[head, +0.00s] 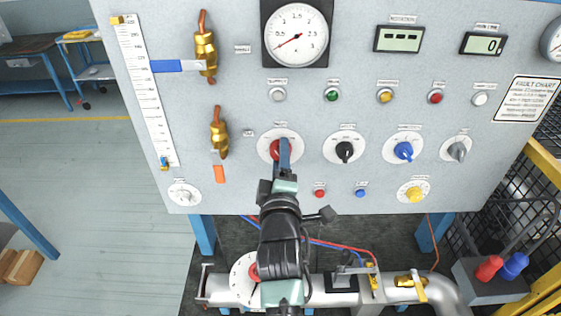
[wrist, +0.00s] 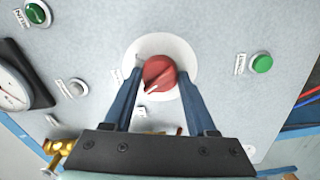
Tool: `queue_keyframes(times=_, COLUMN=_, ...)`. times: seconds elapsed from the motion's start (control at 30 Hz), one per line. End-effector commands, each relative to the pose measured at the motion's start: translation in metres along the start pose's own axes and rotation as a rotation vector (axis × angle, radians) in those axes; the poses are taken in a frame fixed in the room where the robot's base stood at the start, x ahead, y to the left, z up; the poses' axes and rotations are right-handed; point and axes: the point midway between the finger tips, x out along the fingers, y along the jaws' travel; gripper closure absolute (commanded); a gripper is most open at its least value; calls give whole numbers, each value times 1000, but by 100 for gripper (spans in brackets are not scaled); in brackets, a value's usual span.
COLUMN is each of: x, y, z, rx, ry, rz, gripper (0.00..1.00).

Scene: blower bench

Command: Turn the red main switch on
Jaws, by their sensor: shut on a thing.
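The red main switch (head: 275,149) is a round knob on a white disc on the grey panel. It shows larger in the wrist view (wrist: 158,72), with a pale pointer mark aimed toward the lower left of that picture. My gripper (head: 284,152) reaches up to the panel from below. In the wrist view its two blue fingers (wrist: 159,82) stand on either side of the red knob and are shut on it. In the head view the fingers hide part of the knob.
Black (head: 344,151), blue (head: 403,151) and grey (head: 458,151) knobs sit in the same row to the right. A small red button (head: 319,190) and a blue button (head: 360,190) lie below. A dial gauge (head: 296,35) is above, and brass valves (head: 219,135) are to the left.

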Motion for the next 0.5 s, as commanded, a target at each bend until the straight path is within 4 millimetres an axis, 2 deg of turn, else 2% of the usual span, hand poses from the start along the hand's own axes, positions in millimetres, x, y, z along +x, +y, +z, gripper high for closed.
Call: queue_keyframes(times=0.5, x=0, y=-3, z=0, rx=492, ry=2, rz=0, gripper=98)
